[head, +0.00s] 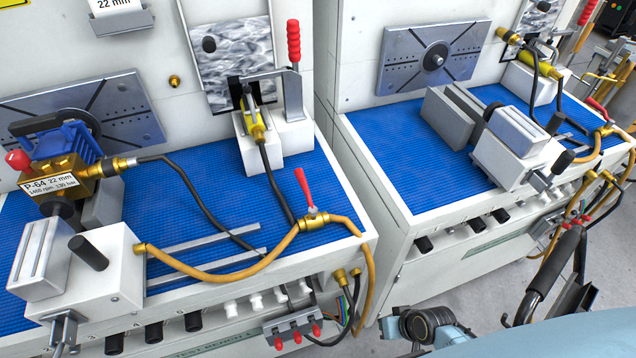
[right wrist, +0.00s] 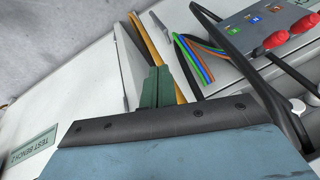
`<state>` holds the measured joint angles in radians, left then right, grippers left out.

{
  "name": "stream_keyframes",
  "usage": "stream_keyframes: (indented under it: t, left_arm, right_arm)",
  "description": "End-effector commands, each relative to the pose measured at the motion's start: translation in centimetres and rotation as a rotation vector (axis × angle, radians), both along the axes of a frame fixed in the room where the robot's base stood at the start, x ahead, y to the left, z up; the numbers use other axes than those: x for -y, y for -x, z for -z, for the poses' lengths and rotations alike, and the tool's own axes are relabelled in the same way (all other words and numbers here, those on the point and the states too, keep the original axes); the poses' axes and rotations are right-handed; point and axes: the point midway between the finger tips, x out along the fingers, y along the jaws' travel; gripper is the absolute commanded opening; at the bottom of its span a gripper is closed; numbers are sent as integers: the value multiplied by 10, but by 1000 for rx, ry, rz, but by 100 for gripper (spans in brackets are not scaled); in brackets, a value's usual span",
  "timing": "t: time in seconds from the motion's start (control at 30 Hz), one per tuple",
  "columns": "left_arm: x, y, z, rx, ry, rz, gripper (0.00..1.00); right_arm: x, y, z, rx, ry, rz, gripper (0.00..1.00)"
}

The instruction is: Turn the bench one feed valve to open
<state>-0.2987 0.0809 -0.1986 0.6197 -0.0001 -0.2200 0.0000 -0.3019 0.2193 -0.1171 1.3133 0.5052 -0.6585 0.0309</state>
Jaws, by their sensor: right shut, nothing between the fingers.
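The feed valve on the left bench has a red lever (head: 304,188) on a brass body (head: 313,217), set in a yellow hose near the bench's front right corner. The lever points up, leaning slightly left, across the line of the hose. My right gripper (right wrist: 157,86) shows in the right wrist view, with its green fingers shut and empty. It is near the bench front, by the yellow hose (right wrist: 152,44). The valve lever does not show in that view. I cannot make out the right fingers in the head view. My left gripper is in neither view.
A box with red knobs (head: 293,328) hangs on the left bench front; it also shows in the right wrist view (right wrist: 275,27). A pump (head: 60,160) and a vise (head: 95,265) stand left. A similar bench (head: 400,215) with another red-lever valve stands right.

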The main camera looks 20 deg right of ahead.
Motion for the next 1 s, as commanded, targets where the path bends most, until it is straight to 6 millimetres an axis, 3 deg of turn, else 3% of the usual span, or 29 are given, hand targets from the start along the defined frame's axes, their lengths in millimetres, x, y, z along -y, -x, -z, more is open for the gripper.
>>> stream_keyframes:
  t: [0.03, 0.1, 0.2, 0.4, 0.6, 0.77, 1.0]
  left_arm:
    - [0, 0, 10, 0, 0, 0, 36]
    - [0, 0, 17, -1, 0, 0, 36]
    - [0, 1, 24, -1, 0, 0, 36]
    - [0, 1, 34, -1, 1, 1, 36]
    - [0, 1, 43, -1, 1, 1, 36]
    - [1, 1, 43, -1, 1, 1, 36]
    - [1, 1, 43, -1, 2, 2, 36]
  right_arm:
    - [-5, -26, -21, 42, -57, 6, 0]
    - [-14, -50, -54, 81, -136, 3, 0]
    - [-28, -70, -97, 123, -232, -25, 0]
    - [-53, -85, -164, 181, -366, -109, 0]
    - [-75, -85, -223, 227, -476, -210, 0]
    - [-71, -101, -245, 252, -591, -179, 0]
    - [-44, -143, -274, 309, -786, -35, 0]
